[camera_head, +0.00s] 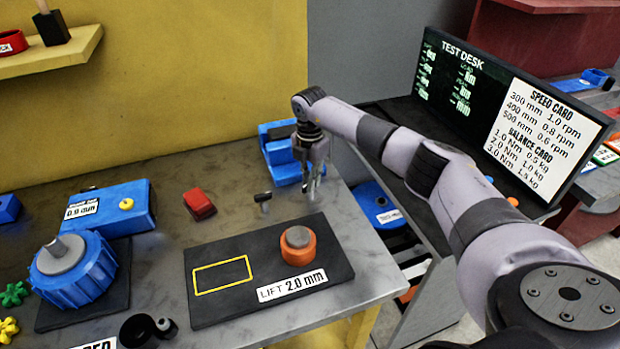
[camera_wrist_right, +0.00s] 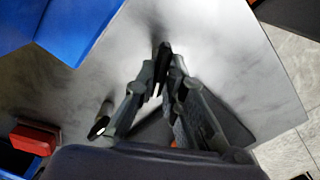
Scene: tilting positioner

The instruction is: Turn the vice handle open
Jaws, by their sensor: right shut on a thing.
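The blue vice (camera_head: 280,152) stands at the table's back right corner, by the yellow wall. A blue edge of it shows at the upper left of the right wrist view (camera_wrist_right: 75,28). My right gripper (camera_head: 312,188) points down just in front and to the right of the vice. In the right wrist view its fingers (camera_wrist_right: 163,75) are close together, shut on a slim dark piece that looks like the vice handle (camera_wrist_right: 162,50). The fingers hide most of this piece, so its angle cannot be told. My left gripper is out of view.
A black plate (camera_head: 215,308) with an orange-ringed knob (camera_head: 298,246) lies in front. A red block (camera_head: 199,204) and a small dark-handled piece (camera_head: 263,198) are left of my gripper. A blue positioner (camera_head: 75,270) is at left; the test desk screen (camera_head: 465,75) is at right.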

